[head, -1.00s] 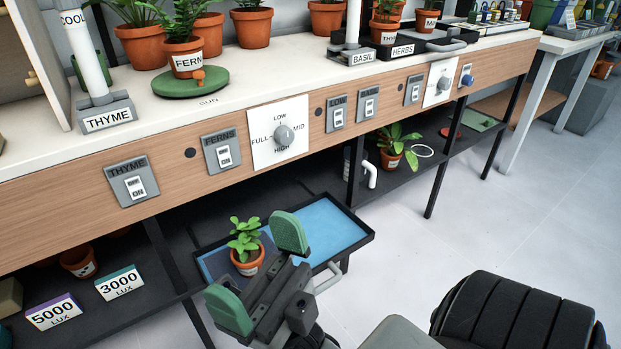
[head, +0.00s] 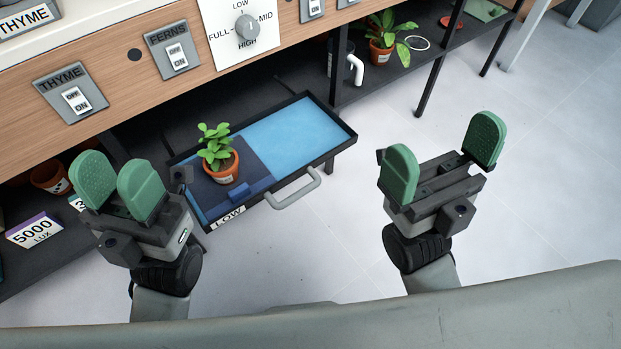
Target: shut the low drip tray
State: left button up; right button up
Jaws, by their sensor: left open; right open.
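The low drip tray (head: 298,133) is pulled out from under the bench. It has a black rim, a blue floor, a front label reading LOW and a grey bar handle (head: 294,188) on its front. A potted plant (head: 221,165) stands upright in its left part, on a darker blue area. My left gripper (head: 119,186) is open and empty, left of the tray. My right gripper (head: 441,147) is open wider and empty, right of the tray over the floor. Neither gripper touches the handle.
The bench front (head: 110,59) carries switches and a dial (head: 247,27) above the tray. The lower shelf holds another potted plant (head: 384,43) with a white pipe (head: 355,68), and a 5000 lux card (head: 35,229) at left. The floor right of the tray is clear.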

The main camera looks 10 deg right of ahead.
aim_at(294, 137)
jog(key=j+z, duration=0.25)
jog(key=j, duration=1)
